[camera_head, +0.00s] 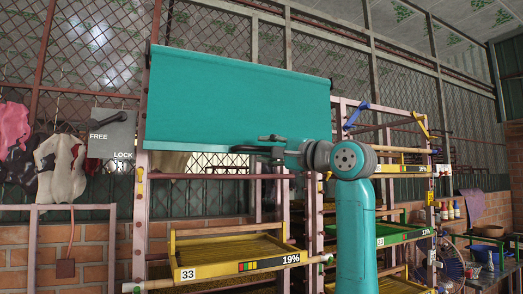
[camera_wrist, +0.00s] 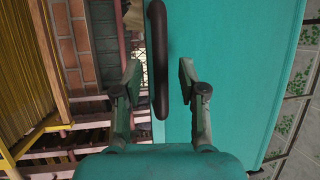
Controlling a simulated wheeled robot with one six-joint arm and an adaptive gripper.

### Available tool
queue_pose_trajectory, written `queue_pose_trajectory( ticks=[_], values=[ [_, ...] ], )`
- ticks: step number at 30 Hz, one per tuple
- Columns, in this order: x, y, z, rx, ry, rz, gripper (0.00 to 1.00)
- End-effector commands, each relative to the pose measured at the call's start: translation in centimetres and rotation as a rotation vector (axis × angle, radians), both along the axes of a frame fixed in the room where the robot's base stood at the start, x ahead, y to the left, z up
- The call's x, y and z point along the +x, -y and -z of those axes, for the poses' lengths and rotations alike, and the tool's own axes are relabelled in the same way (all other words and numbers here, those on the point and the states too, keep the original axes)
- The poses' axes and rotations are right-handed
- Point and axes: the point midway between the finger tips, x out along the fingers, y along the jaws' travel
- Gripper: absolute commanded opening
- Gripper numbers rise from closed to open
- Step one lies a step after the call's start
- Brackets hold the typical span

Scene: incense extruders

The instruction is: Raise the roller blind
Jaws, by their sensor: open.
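The teal roller blind (camera_head: 235,95) hangs partly unrolled in front of the rack; its surface also fills the right of the wrist view (camera_wrist: 230,70). A dark bar handle (camera_wrist: 158,60) sits at its lower edge. My gripper (camera_head: 268,147) is at this lower edge, from the right. In the wrist view, my gripper (camera_wrist: 158,70) is open, with one finger on each side of the handle and a gap to both. A grey plate (camera_head: 112,145) marked FREE and LOCK is left of the blind, with its dark lever (camera_head: 115,122) pointing left near FREE.
A yellow tray (camera_head: 225,252) labelled 33 and 19% stands on the rack below the blind. More trays, such as the green one (camera_head: 390,240), are to the right. Cloths (camera_head: 58,165) hang at the left. A fan (camera_head: 452,264) stands at the lower right.

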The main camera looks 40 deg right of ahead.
Motion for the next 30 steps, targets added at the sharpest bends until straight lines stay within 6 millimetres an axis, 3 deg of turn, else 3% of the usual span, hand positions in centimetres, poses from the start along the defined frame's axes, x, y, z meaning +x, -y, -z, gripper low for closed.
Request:
queue_pose_trajectory(
  ticks=[6,16,21,30],
  values=[
    [1.8,-0.2,-0.4,0.0,0.001,0.0,0.41],
    [2.0,-0.3,-0.4,-0.001,0.001,0.001,0.41],
    [2.0,-0.2,-0.4,-0.001,0.001,0.001,0.0],
    [2.0,-0.2,-0.5,-0.001,0.001,0.001,0.0]
  ],
)
